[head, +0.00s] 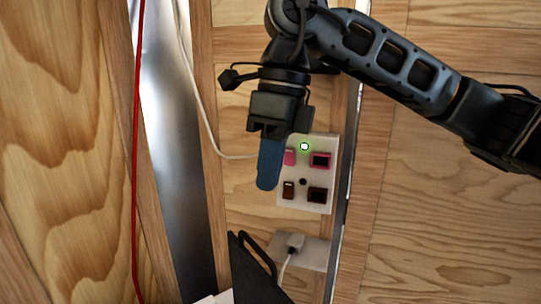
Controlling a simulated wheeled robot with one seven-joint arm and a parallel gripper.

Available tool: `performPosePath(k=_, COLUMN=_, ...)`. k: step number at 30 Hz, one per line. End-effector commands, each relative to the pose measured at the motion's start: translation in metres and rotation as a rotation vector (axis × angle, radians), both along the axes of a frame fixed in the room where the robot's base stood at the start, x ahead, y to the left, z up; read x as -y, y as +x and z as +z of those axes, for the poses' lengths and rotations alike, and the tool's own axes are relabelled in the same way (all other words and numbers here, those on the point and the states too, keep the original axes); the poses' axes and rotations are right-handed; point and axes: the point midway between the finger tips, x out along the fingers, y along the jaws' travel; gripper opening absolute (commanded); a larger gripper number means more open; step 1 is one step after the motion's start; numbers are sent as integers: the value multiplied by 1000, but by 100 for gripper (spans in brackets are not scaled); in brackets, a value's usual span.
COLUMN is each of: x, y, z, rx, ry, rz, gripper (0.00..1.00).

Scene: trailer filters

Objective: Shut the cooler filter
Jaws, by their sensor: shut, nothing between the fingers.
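My gripper (269,180) points downward in the head view, its blue fingers together and empty. It is in front of the left edge of a white wall panel (317,205) and partly hides it. The panel carries a pink switch (290,157), a pink-framed socket or switch (320,160), two brown ones below, and a lit green spot (304,146). I cannot tell whether the fingers touch the panel. Nothing in view is clearly marked as the cooler filter. A dark piece with a black handle (258,254) stands below the gripper; I cannot tell if it is the filter.
A white outlet plate (316,255) with a plug and cable sits below the panel. A red cable (137,150) and a white cable (200,105) hang at left near a shiny metal strip (175,140). Wooden walls (440,220) stand on both sides. The lower right is clear.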

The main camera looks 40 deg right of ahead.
Motion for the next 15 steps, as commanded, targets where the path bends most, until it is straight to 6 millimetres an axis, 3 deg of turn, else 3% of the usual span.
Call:
performPosePath(k=9, x=-13, y=-1, z=-60, rx=-2, ry=5, rz=1, gripper=0)
performPosePath(k=15, x=-17, y=-1, z=-84, rx=-1, ry=3, rz=1, gripper=0)
